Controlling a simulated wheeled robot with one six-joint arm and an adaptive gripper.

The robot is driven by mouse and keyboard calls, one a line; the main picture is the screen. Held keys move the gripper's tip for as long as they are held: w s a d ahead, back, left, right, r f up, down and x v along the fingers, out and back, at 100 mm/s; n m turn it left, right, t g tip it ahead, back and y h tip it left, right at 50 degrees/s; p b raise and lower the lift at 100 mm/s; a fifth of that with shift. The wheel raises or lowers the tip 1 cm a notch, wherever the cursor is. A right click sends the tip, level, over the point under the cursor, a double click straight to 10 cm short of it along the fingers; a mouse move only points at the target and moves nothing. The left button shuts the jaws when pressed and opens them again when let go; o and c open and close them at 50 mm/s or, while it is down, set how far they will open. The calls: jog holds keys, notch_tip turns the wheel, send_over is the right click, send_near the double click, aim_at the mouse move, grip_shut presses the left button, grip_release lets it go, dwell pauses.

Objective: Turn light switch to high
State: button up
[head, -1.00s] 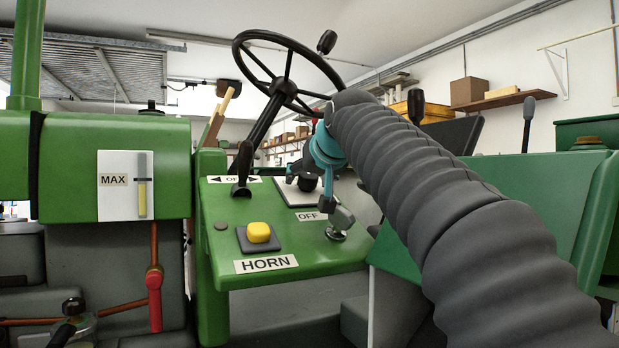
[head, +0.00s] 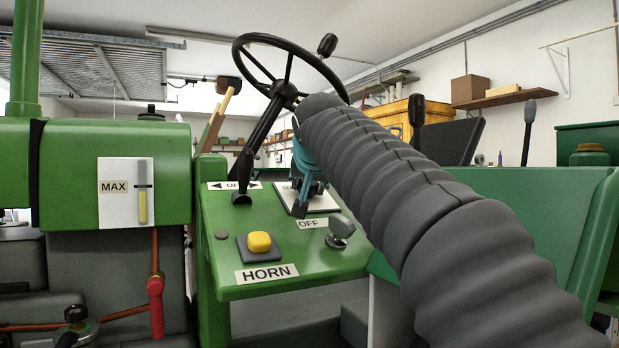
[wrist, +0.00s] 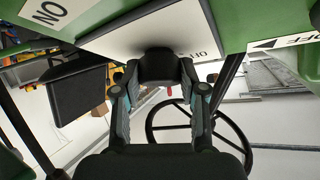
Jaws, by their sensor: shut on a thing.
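The light switch is a black rotary knob (wrist: 160,65) on a white plate (wrist: 122,40) on the green dash. In the wrist view the plate bears lettering that seems to read OFF, upside down. My gripper (wrist: 159,72) is shut on the knob, one finger on each side of it. In the head view my gripper (head: 308,186) is over the same white plate (head: 322,204) and mostly hides the knob. The knob's pointing direction and any HIGH label cannot be made out.
The steering wheel (head: 289,72) is above and behind my gripper.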

jog(key=m+h, duration=0.2)
jog(key=m, duration=0.1)
jog(key=m+g+h, duration=0.1)
jog(key=m, duration=0.2)
jog(key=shift+w+a+g+h, duration=0.1)
jog(key=shift+a+g+h, duration=0.1)
jog(key=shift+g+h, duration=0.15)
jog(key=o, duration=1.1)
jog(key=shift+o, duration=0.2)
jog(key=shift+r, duration=0.1)
jog(key=v, duration=1.2)
jog(key=shift+a, duration=0.1)
